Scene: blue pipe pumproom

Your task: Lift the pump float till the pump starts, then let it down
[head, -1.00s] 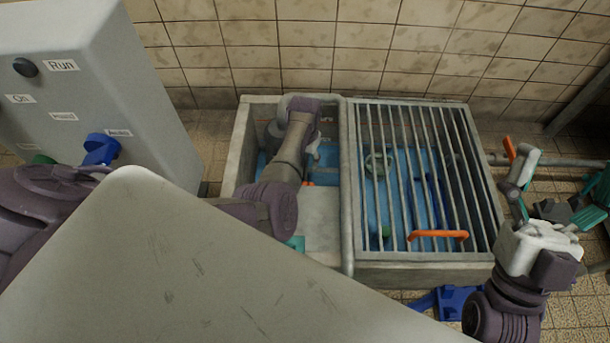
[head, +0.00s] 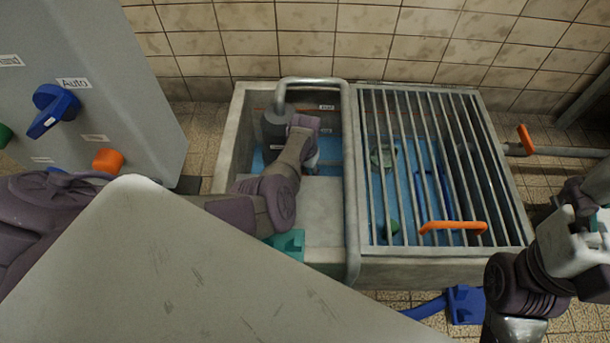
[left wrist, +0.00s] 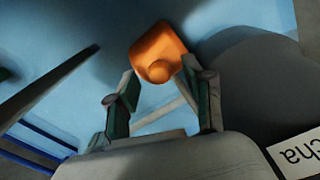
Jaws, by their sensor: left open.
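The orange float (left wrist: 158,52) shows in the left wrist view, just beyond and between the fingertips of my left gripper (left wrist: 162,92). That gripper is open; I cannot tell whether a finger touches the float. In the head view my left arm reaches into the open part of the pit (head: 236,140), and its wrist hides the float and fingers. The dark grey pump (head: 274,128) stands in the pit beside my wrist. My right gripper (head: 585,235) is at the right edge, away from the pit, with its fingers mostly cut off.
A metal grating (head: 407,160) with an orange handle (head: 453,227) covers the pit's right part. A pipe rail (head: 348,200) runs along the opening. The grey control box (head: 110,60) at left has a blue knob (head: 53,108) beside an "Auto" label. A blue object (head: 466,304) lies on the floor.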

